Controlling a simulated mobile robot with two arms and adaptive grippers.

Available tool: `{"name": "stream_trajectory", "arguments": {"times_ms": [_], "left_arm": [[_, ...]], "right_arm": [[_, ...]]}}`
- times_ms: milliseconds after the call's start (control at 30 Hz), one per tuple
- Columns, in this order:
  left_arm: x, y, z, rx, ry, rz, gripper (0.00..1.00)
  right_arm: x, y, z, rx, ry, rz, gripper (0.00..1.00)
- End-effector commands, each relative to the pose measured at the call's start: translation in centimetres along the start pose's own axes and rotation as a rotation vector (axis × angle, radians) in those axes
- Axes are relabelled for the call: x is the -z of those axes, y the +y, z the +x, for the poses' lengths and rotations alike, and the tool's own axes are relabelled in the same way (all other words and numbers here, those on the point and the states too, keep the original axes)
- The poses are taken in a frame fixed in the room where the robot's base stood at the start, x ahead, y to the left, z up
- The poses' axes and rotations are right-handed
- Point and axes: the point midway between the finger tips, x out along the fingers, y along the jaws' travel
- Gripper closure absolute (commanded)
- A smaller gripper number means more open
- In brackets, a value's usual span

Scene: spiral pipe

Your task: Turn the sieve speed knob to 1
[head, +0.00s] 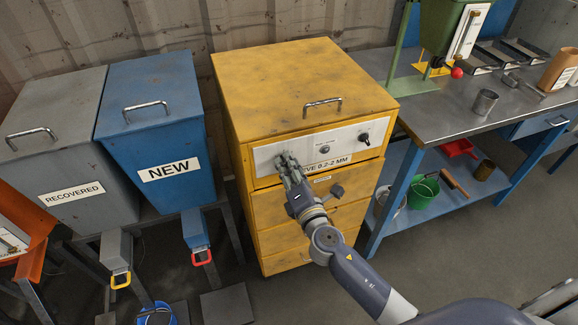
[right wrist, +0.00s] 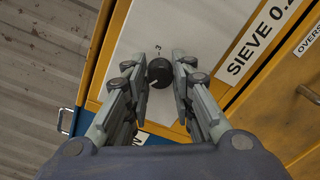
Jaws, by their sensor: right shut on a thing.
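The yellow sieve cabinet (head: 265,90) has a pale control panel (head: 350,134) on its upper front, above a label reading "SIEVE 0.2-2 MM". My right gripper (head: 286,158) reaches the left end of this panel. In the right wrist view a round black knob (right wrist: 158,72) sits between the two fingertips, and my right gripper (right wrist: 163,66) is shut on it. A small digit, seemingly a 3, is printed beside the knob. A light mark shows on the knob's lower edge; the setting cannot be read for sure. The fingers hide the knob in the head view. My left gripper is out of view.
The panel also has a round button (head: 324,150) and a black switch (head: 365,139) to the right. A blue NEW bin (head: 150,120) and a grey RECOVERED bin (head: 60,150) stand left of the cabinet. A metal workbench (head: 445,110) stands to its right.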

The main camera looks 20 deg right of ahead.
Motion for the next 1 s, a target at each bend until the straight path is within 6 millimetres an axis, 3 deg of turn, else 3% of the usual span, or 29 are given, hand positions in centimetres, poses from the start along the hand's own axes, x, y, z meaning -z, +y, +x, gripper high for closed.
{"name": "stream_trajectory", "arguments": {"times_ms": [367,400,500,833,1000], "left_arm": [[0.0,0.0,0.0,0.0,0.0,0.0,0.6],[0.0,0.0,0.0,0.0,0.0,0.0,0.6],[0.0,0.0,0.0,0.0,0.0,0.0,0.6],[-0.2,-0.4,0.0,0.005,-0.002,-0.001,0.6],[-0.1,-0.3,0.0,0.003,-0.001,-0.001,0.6]], "right_arm": [[0.1,-0.1,0.0,0.002,0.001,-0.005,1.0],[0.1,-0.1,0.0,0.002,0.001,-0.005,0.73],[0.1,-0.1,0.0,0.002,0.001,-0.004,0.56],[0.0,-0.1,-0.1,0.001,0.0,-0.004,0.56],[0.1,-0.1,-1.4,0.002,0.001,-0.004,0.56]]}}
